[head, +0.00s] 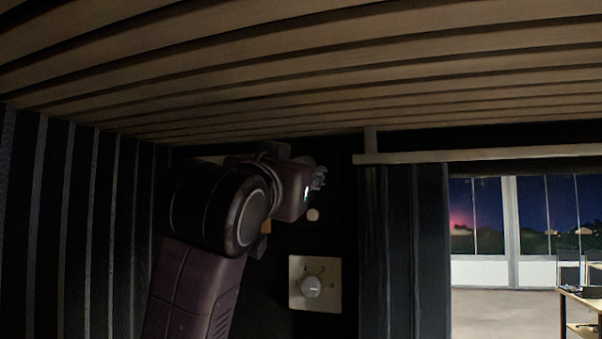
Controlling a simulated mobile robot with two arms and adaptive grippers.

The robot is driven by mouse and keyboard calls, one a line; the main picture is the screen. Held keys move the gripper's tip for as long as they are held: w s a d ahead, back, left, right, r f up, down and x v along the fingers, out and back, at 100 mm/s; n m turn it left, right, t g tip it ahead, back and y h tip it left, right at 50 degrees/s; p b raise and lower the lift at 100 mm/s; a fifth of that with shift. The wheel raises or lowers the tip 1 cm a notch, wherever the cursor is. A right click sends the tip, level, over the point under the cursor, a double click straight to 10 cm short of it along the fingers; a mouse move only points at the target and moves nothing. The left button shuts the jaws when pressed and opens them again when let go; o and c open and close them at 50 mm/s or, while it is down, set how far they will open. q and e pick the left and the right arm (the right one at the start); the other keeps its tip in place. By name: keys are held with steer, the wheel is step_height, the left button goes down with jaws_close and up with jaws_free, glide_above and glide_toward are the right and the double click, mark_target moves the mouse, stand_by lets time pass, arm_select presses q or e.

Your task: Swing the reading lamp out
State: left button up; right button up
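One arm of mine, which I take as the left, rises from the lower left. My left gripper (319,178) is at its end, close to the dark back wall just under the slatted ceiling. It is small and dark here, and I cannot tell whether its fingers are open or shut, or whether they touch anything. I cannot make out the reading lamp for certain. A small round pale piece (313,215) shows just below the gripper, and a small orange-tan piece (266,227) shows beside my wrist. My arm hides part of the wall there. My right gripper is out of view.
A square beige plate with a round dial (311,286) is on the wall below the gripper. The slatted wooden ceiling (300,75) is close above my arm. A pale rail (480,154) runs above an opening at right, with a shelf or table (580,297) beyond.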

arm_select(q)
steer(key=o, duration=1.2)
steer(key=shift+c, duration=0.2)
steer(key=shift+s, duration=0.1)
steer(key=v, duration=1.1)
steer(key=shift+s+a, duration=0.2)
steer(key=shift+s, duration=0.2)
